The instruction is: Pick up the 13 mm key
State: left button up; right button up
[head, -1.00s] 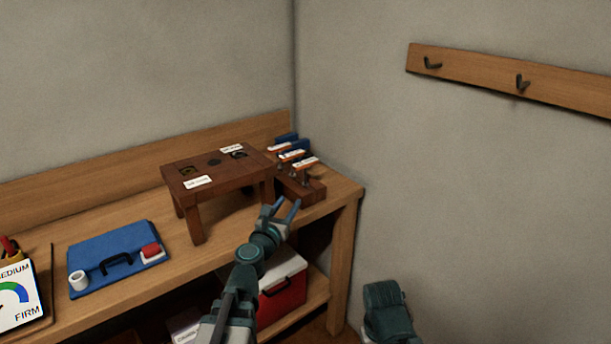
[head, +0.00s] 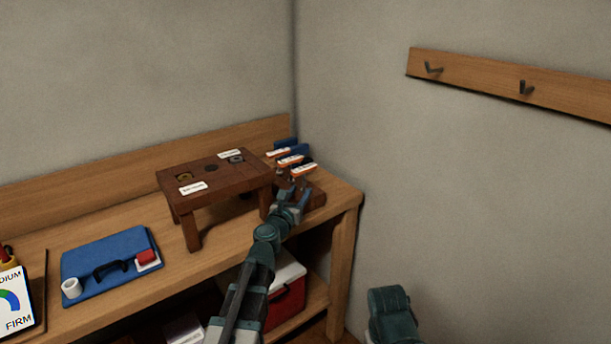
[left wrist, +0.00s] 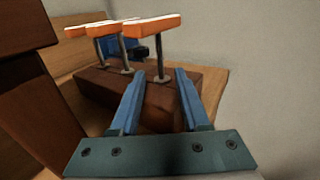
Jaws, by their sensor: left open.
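Three T-shaped keys with orange-and-white handles stand upright in a dark wooden block (left wrist: 110,90) at the bench's right end. In the head view they are the near key (head: 303,170), the middle key (head: 290,160) and the far key (head: 277,152). Their size markings are too small to read, so I cannot tell which is 13 mm. My left gripper (head: 288,192) is open at the block. In the left wrist view, the near key's metal shaft (left wrist: 161,65) shows between the blue fingertips (left wrist: 158,75), with its handle above them. No contact is visible. My right gripper is not visible.
A dark wooden stand (head: 215,180) with labelled holes is close on the left of my gripper. A red-and-white box (head: 287,290) sits on the shelf below. The grey wall (head: 400,180) is close on the right.

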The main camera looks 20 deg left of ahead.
aim_at(304, 187)
pick_arm(q)
jog(key=w, duration=0.4)
jog(key=shift+d+f, duration=0.1)
jog(key=shift+d, duration=0.1)
jog(key=shift+s, duration=0.1)
grip_shut()
